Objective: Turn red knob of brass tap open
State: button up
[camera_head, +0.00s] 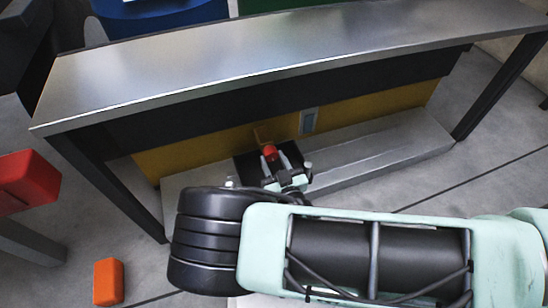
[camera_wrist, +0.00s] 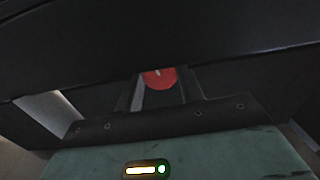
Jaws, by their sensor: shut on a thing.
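The red knob (camera_head: 270,152) shows in the head view below the steel bench, in front of the yellow panel. A small brass-coloured part of the tap (camera_head: 260,135) shows just behind it. My gripper (camera_head: 276,166) reaches in under the bench from the front and is shut on the knob. In the wrist view the red knob (camera_wrist: 160,78) is a round red face with a small pale mark at its top, between my two fingers (camera_wrist: 162,92). Its upper edge is cut off by a dark surface. Most of the tap body is hidden.
The steel bench top (camera_head: 290,48) overhangs my gripper, with dark legs at both ends. A grey ledge (camera_head: 375,150) runs low along the yellow panel (camera_head: 380,112). An orange block (camera_head: 108,281) lies on the floor at the left, and a red box (camera_head: 25,180) stands at the left edge.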

jog(key=shift+n+p, duration=0.55)
jog(key=shift+n, duration=0.75)
jog(key=o, duration=1)
jog(key=shift+s, duration=0.1)
